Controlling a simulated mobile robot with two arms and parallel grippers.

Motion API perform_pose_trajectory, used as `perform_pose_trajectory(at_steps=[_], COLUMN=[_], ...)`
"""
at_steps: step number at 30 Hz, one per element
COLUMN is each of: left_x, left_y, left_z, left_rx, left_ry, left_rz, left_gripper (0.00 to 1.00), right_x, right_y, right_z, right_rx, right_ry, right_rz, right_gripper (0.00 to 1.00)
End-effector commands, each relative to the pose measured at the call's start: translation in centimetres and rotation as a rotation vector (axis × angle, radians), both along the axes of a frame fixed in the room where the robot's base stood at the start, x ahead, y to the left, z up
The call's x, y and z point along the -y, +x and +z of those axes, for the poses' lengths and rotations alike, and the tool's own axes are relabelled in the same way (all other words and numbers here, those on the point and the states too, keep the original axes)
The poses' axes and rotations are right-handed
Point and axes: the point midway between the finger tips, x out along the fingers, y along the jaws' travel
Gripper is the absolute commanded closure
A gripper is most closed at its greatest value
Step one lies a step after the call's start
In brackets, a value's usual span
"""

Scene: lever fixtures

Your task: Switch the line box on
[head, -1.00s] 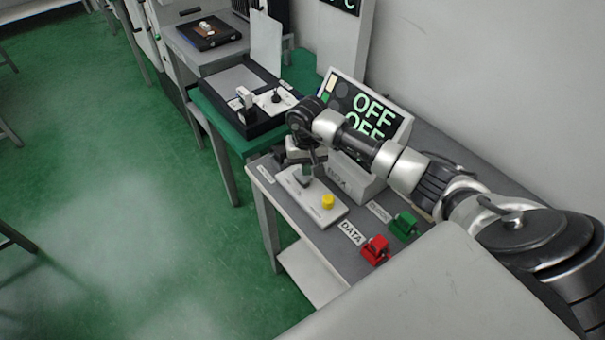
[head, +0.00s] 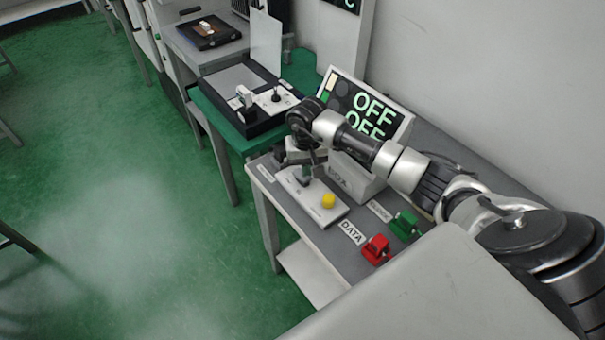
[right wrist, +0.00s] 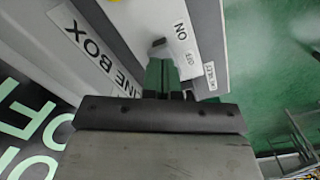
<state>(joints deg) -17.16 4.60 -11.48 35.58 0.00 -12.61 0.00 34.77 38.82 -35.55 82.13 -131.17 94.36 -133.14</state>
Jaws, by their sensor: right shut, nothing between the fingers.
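The line box is a light grey plate (head: 334,214) on the grey table, with a grey housing (head: 362,182) behind it. The tilted screen (head: 374,105) above reads OFF twice. A yellow knob (head: 328,201) sits on the plate's near end. My right gripper (head: 312,174) is shut and empty, low over the plate's far end, and hides part of it. My left gripper is not in view.
A red fixture (head: 376,249) by a DATA label and a green fixture (head: 404,225) stand nearer on the table. A black-framed tray (head: 262,130) with a small lever panel is beyond, on a green table. The wall is at right; open green floor is at left.

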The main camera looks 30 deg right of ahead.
Motion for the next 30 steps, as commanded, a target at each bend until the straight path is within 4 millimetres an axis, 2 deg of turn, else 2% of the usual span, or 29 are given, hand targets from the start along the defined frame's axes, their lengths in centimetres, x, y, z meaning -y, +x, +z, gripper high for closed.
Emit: perform_pose_trajectory(at_steps=[30], left_x=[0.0], left_y=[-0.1], left_z=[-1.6], left_rx=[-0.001], left_ry=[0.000], left_rz=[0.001], left_gripper=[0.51], right_x=[0.0], right_y=[0.0], right_z=[-1.6], right_rx=[0.001], right_ry=[0.000], right_rz=[0.000], right_gripper=[1.00])
